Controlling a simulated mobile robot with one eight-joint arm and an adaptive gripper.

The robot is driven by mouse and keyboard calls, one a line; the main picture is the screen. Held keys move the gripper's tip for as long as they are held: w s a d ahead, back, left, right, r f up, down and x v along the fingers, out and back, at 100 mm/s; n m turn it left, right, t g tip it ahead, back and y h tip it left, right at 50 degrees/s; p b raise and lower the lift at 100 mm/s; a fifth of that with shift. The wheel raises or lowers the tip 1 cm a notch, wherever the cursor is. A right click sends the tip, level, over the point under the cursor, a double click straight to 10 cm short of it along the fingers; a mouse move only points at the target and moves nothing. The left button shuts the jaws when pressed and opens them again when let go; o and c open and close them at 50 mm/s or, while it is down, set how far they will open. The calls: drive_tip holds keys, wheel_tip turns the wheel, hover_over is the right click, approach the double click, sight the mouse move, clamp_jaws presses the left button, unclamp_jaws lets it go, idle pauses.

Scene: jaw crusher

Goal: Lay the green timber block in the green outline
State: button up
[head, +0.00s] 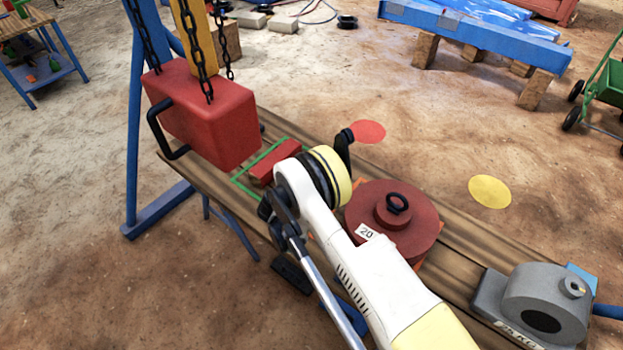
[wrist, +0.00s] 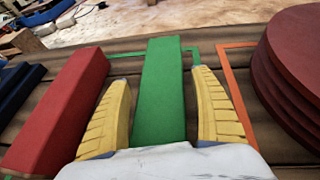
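The green timber block (wrist: 163,85) lies lengthwise between my gripper's two yellow fingers in the wrist view. My gripper (wrist: 163,78) is open, with a narrow gap on each side of the block. A corner of the green outline (wrist: 196,52) shows just beyond the block's far right end. The outline also shows in the head view (head: 246,190), partly covered by my arm. The block looks to be over or inside the outline's right side; its contact with the board is hidden. In the head view my arm hides the green block and my fingers.
A red block (wrist: 62,108) lies left of my gripper, inside the green outline in the head view (head: 274,163). A red weight (head: 215,115) hangs on chains above the board's left end.

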drive_tip(key=p+v, duration=0.2)
drive_tip(key=v, duration=0.8)
drive_tip(key=shift+s+a, duration=0.2)
drive_tip(key=shift+s, duration=0.1)
drive_tip(key=shift+s+a+r+b, duration=0.2)
drive_tip(key=shift+s+b, duration=0.1)
drive_tip(key=shift+s, duration=0.1)
drive_tip(key=shift+s+r, duration=0.1)
drive_tip(key=shift+r, duration=0.1)
